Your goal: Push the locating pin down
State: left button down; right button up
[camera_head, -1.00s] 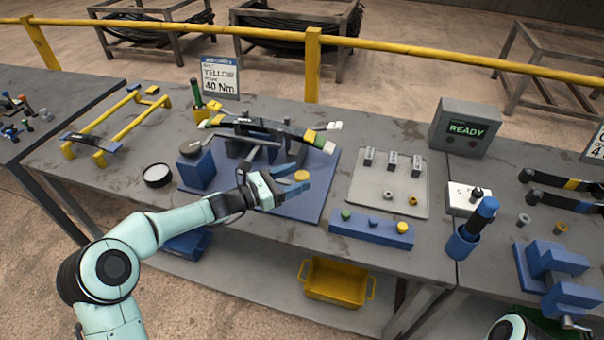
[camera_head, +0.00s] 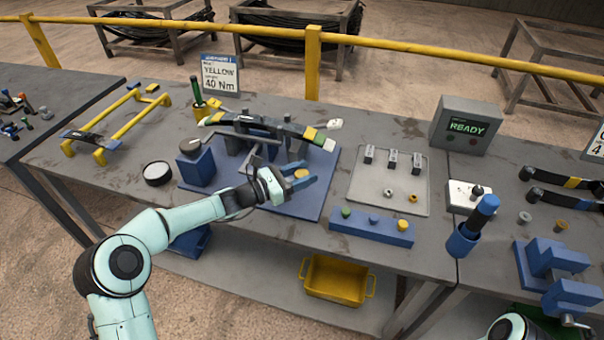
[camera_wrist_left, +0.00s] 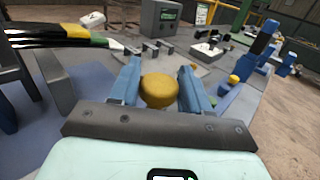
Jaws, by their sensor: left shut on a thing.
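A yellow round-topped knob (camera_head: 301,173), which I take to be the locating pin, stands on the blue fixture plate (camera_head: 325,180). My left gripper (camera_head: 306,177) has its two blue fingers on either side of it and is shut on it. In the left wrist view the yellow knob (camera_wrist_left: 158,91) sits between the fingers (camera_wrist_left: 161,82); its lower part is hidden. A dark leaf spring (camera_head: 265,127) with yellow, green and white bands lies across the fixture's grey supports behind my gripper. My right gripper is out of view.
A blue block with a dark round top (camera_head: 197,165) stands left of my wrist. A grey tray (camera_head: 385,200) with small parts and a blue button bar (camera_head: 370,226) lie to the right. A READY box (camera_head: 465,125) stands at the back.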

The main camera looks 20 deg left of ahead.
pick_arm(q)
notch_tip(320, 180, down, 4)
jog(key=shift+f+b, duration=0.15)
jog(key=shift+b, duration=0.6)
jog(key=shift+r, duration=0.3)
jog(key=c, duration=0.7)
grip_release()
jog(key=v, duration=1.3)
jog(key=shift+s+a+r, duration=0.15)
jog(key=shift+s, duration=0.05)
jog(key=shift+o, duration=0.3)
